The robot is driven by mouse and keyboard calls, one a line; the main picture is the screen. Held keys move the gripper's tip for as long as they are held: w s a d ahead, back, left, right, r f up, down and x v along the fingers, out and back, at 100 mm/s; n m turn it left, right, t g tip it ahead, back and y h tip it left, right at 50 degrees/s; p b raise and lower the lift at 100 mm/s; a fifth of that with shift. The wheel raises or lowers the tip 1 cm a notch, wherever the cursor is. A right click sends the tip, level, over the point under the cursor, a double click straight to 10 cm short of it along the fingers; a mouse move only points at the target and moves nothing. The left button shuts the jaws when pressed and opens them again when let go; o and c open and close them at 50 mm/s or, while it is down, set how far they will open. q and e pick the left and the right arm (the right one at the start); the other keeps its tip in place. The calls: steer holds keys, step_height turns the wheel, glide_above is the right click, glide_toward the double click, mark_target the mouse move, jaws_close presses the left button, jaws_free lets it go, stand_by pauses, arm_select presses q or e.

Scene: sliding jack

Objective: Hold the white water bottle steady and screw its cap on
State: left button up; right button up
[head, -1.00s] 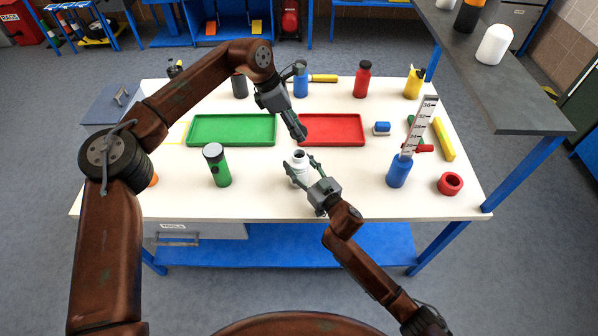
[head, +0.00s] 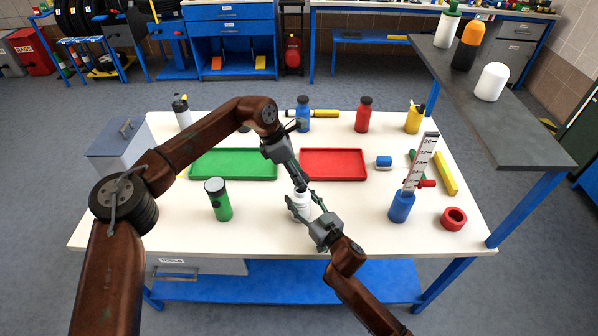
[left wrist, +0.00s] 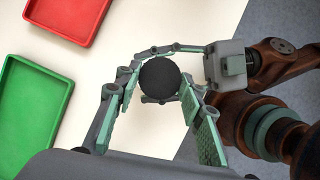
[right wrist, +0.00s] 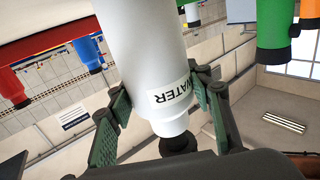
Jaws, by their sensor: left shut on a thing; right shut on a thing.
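The white water bottle (head: 302,205) stands upright near the front middle of the table, and its label reads WATER in the right wrist view (right wrist: 165,85). My right gripper (head: 306,211) is shut on its body from the front right. My left gripper (head: 300,185) points down over the bottle's top and is shut on the black cap (left wrist: 160,77). In the right wrist view the cap (right wrist: 180,144) is at the bottle's neck, in line with it. I cannot tell how far it sits on the thread.
A green tray (head: 232,178) and a red tray (head: 333,178) lie behind the bottle. Table around the bottle is clear.

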arm_select(q)
steer(key=shift+f, duration=0.15)
arm_select(e)
steer(key=shift+r, duration=0.1)
stand_by(0.3)
arm_select(q)
steer(key=shift+f, duration=0.75)
steer(key=shift+f, duration=0.55)
arm_select(e)
jaws_close()
arm_select(q)
steer(key=m, duration=0.1)
steer(key=m+g, duration=0.1)
steer(key=m, duration=0.2)
steer(key=shift+w+m+g, duration=0.25)
steer(key=shift+m+g, duration=0.45)
steer(key=shift+m, duration=0.5)
steer(key=o, duration=0.9)
steer(key=shift+s, duration=0.1)
steer(key=shift+c, duration=0.2)
steer(key=shift+r, duration=0.15)
